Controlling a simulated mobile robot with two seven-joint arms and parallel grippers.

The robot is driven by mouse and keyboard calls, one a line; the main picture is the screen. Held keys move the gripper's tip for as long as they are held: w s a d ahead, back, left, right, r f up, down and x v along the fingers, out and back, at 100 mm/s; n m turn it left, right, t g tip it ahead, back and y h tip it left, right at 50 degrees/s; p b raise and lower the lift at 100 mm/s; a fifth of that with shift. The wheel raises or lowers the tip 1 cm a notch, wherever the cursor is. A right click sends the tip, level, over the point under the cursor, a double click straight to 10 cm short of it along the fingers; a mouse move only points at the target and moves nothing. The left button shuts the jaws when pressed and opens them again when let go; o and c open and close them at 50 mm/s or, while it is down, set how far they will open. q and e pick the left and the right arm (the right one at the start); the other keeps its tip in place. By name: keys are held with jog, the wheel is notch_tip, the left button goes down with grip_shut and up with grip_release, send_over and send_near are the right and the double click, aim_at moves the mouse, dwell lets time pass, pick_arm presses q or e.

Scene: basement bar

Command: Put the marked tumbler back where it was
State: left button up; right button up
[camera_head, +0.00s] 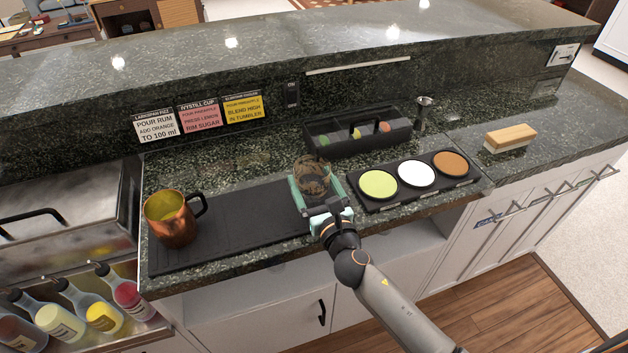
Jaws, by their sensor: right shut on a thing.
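A clear glass tumbler (314,174) is between the fingers of my right gripper (312,192), which is shut on it. The gripper reaches in from the lower right, over the right end of the black bar mat (240,222). The fingers hide the tumbler's lower part, so I cannot tell whether it touches the mat. Any mark on the tumbler is too small to make out. My left gripper does not show.
A copper mug (170,220) stands on the mat's left end. A tray with three round dishes (379,184) lies to the right, a black caddy (360,135) and a jigger (423,110) behind. A brush (510,138) lies far right. Bottles (100,312) stand lower left.

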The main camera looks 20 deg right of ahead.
jog(key=shift+f, duration=0.15)
jog(key=o, duration=1.5)
jog(key=s+b, duration=0.1)
jog(key=s, duration=1.1)
jog(key=shift+d, duration=0.25)
